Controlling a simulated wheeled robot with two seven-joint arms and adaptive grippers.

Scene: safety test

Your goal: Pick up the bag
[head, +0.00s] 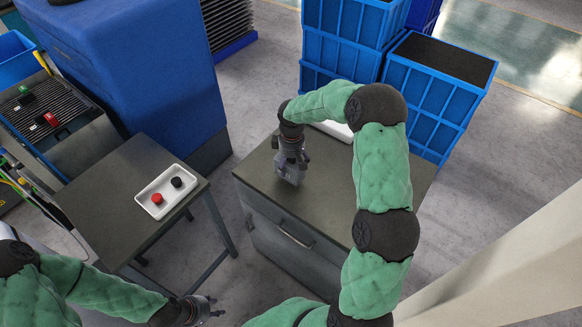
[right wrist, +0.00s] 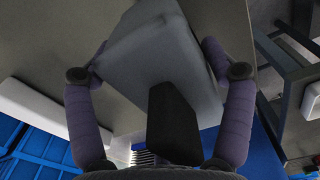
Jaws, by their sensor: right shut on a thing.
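The bag appears to be the grey, flat-sided thing (right wrist: 160,62) that fills the middle of the right wrist view, with a dark block-like part (right wrist: 172,125) at its near end. My right gripper (right wrist: 153,50) has a purple-grey finger on each side of it and is shut on it. In the head view my right gripper (head: 290,172) points down over the left part of the dark cabinet top (head: 330,190); the bag is small and mostly hidden there. My left gripper (head: 208,308) is low in the head view, empty, with its fingers apart.
A side table (head: 120,180) at the left holds a white tray (head: 148,207) with a red and a black button-like piece. A white object (head: 334,130) lies partly behind my right arm on the cabinet. Blue crates (head: 425,100) stand behind; a blue machine (head: 150,70) stands at left.

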